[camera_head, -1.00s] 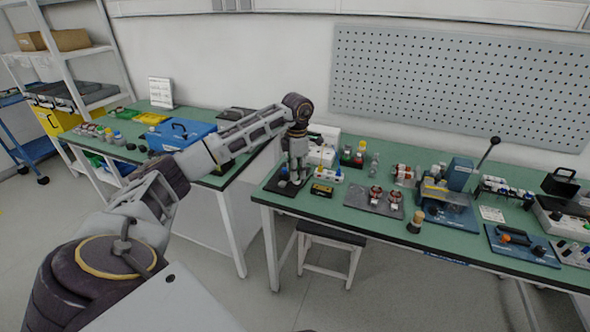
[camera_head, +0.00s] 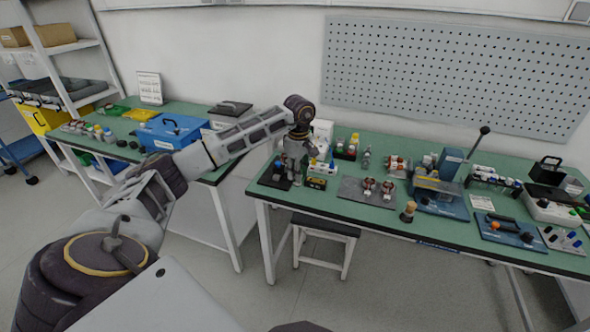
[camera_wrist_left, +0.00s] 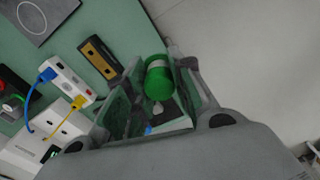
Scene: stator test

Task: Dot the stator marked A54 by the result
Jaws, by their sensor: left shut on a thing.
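Two copper-wound stators, the left one (camera_head: 368,186) and the right one (camera_head: 387,189), stand on a grey plate on the green bench. Their markings are too small to read, so I cannot tell which is A54. My left gripper (camera_head: 295,173) is over the left end of the bench, left of the stators. In the left wrist view the fingers (camera_wrist_left: 158,88) are shut around a green cylindrical thing with a pale band (camera_wrist_left: 157,80), possibly a marker or dotter. In the head view the held thing is hidden by the gripper. My right gripper is not in view.
A yellow-black meter (camera_head: 317,183) and a white socket box (camera_head: 322,168) with blue and yellow plugs stand close right of the gripper. A wooden-topped tool (camera_head: 408,211) stands right of the grey plate (camera_head: 352,190). A blue press (camera_head: 447,170) stands farther right.

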